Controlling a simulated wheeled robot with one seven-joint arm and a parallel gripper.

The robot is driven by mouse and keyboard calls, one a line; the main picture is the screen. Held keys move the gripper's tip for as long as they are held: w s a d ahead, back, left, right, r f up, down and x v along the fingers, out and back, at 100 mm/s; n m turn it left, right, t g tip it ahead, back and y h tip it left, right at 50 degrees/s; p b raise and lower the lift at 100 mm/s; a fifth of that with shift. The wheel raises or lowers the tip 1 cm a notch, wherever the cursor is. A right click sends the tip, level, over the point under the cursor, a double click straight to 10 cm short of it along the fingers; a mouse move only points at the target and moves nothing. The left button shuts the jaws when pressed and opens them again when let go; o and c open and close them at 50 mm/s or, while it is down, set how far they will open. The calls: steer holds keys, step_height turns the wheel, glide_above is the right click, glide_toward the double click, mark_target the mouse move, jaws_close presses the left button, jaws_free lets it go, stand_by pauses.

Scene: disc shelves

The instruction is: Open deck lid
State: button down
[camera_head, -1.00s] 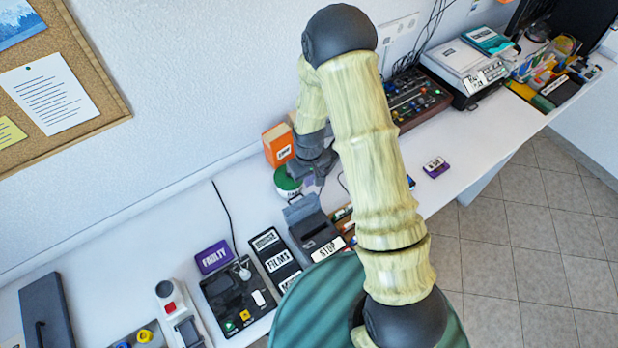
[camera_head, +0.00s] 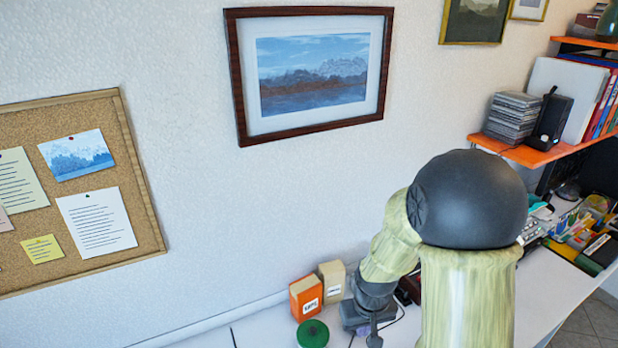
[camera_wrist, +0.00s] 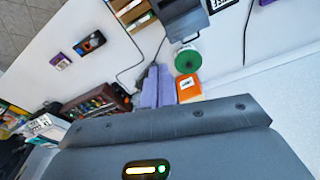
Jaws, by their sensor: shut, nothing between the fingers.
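My gripper shows in the wrist view (camera_wrist: 157,72) as two pale purple fingers side by side, shut and empty. It points over the white desk, beside a green-topped round item (camera_wrist: 187,58) and an orange box (camera_wrist: 188,86). In the head view my dark wrist is low in the picture, right of the orange box (camera_head: 305,298), and the fingers are not clear. A dark grey device (camera_wrist: 190,20) stands at the top of the wrist view. A white device (camera_wrist: 45,130) is partly seen at the left. I cannot tell which is the deck or see its lid clearly.
A beige box (camera_head: 331,280) stands against the wall. An orange shelf (camera_head: 535,154) juts out at the right. A framed picture (camera_head: 385,70) hangs above. Some bare desk (camera_wrist: 125,55) shows left of the fingers.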

steer(key=s+d+r+m+t+b, duration=0.1)
steer(key=s+d+r+m, duration=0.1)
steer(key=s+r, duration=0.4)
steer(key=s+d, duration=0.1)
steer(key=s, duration=0.1)
steer(key=shift+s+r, duration=0.3)
steer(key=shift+s, duration=0.05)
